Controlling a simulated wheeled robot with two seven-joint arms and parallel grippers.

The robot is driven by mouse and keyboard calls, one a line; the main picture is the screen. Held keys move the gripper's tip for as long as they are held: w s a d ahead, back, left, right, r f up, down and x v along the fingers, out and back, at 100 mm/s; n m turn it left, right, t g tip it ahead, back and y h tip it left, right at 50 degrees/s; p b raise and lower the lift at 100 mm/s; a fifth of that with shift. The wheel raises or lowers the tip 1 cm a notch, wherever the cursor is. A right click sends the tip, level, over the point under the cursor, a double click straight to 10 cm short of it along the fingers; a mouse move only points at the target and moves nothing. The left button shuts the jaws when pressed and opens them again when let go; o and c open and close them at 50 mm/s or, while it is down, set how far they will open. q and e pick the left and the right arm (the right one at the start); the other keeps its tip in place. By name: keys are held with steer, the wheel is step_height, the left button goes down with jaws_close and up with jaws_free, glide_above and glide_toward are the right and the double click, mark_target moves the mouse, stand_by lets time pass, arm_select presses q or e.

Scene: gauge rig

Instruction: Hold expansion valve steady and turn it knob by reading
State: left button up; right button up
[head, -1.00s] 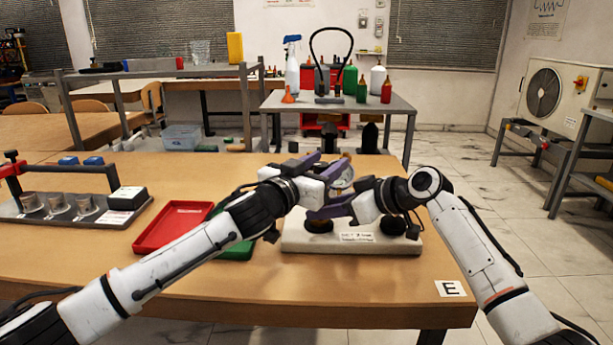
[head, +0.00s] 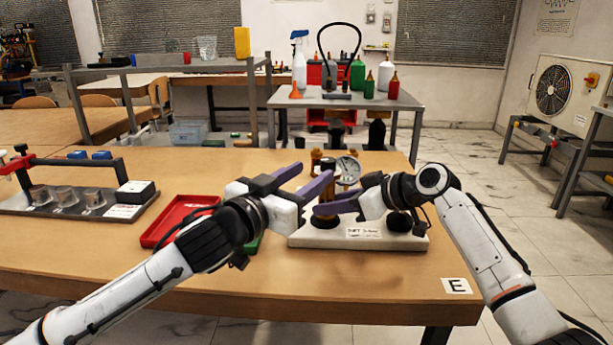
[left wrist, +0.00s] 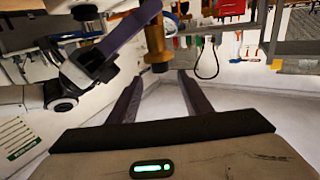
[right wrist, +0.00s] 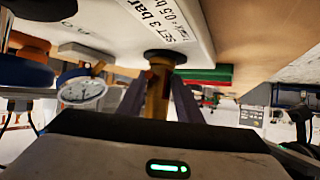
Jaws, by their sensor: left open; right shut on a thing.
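The brass expansion valve (head: 328,163) stands upright on a white base plate (head: 300,238), with a round dial gauge (head: 348,167) beside it. The gauge face also shows in the right wrist view (right wrist: 82,90), but I cannot read its needle. My right gripper (head: 332,205) is shut on the brass valve body, which sits between its fingers in the right wrist view (right wrist: 158,95). My left gripper (head: 309,177) is open near the valve's upper part.
A red tray (head: 175,222) lies left of the plate, with a green one partly hidden by my left arm. A grey rack with cups (head: 85,208) is farther left. The table's right front is clear.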

steer(key=shift+f, duration=0.15)
steer(key=o, duration=0.9)
